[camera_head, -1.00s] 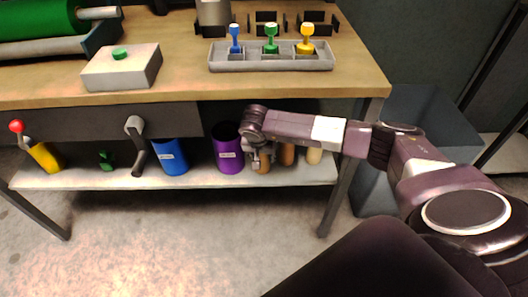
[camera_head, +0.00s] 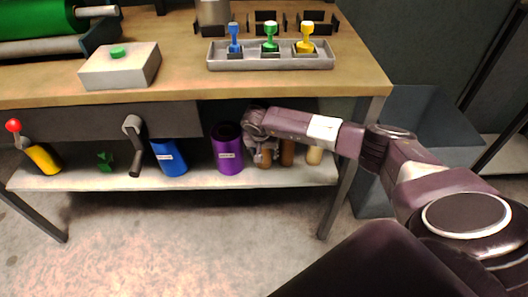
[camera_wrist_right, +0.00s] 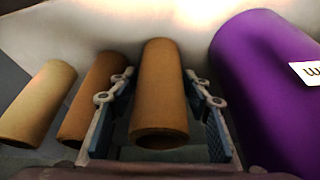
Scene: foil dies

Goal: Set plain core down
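A brown cylindrical core (camera_wrist_right: 160,88) lies between the two fingers of my right gripper (camera_wrist_right: 160,88) in the wrist view. The fingers are spread on both sides of it, with narrow gaps between pads and core. In the head view this core (camera_head: 265,160) is over the lower shelf (camera_head: 215,181), partly hidden by my right gripper (camera_head: 262,155), and appears to stand upright. A second brown core (camera_wrist_right: 93,98) and a paler tan core (camera_wrist_right: 38,105) stand beside it. My left gripper is not in view.
A purple bin (camera_head: 229,155) stands close beside the gripper, with a blue bin (camera_head: 169,158) farther left. The tabletop (camera_head: 190,75) overhangs the shelf. A grey tray (camera_head: 270,63) with blue, green and yellow handled stamps is on top. A table leg (camera_head: 340,195) stands right of the cores.

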